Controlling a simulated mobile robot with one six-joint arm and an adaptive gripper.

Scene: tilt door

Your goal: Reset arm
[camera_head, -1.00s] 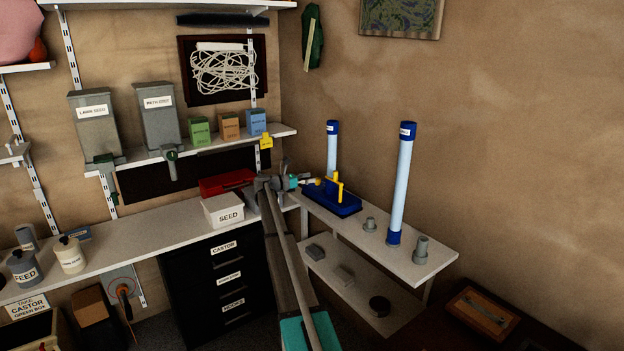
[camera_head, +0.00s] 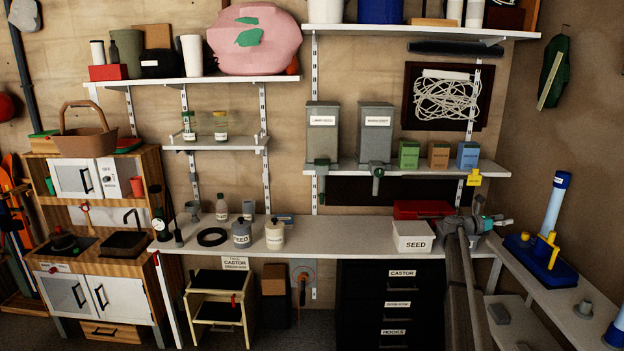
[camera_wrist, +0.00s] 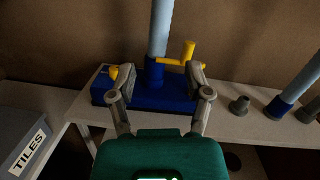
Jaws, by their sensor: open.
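My gripper (camera_wrist: 157,85) is open and empty in the wrist view. Its two fingers are spread in front of a blue base (camera_wrist: 180,104) with a yellow crank handle (camera_wrist: 188,56) and a pale blue tube (camera_wrist: 160,28) standing up from it. The gap between the fingers and the base is hard to judge. In the head view my arm reaches up at the right, and my gripper (camera_head: 500,221) points right, towards the blue base (camera_head: 530,258) on the side shelf. No tilt door can be made out.
A white SEED box (camera_head: 413,237) and a red case (camera_head: 422,209) sit on the bench close left of my arm. Black drawers (camera_head: 390,300) stand below. A grey fitting (camera_head: 583,309) is on the side shelf. A TILES box (camera_wrist: 28,150) shows in the wrist view.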

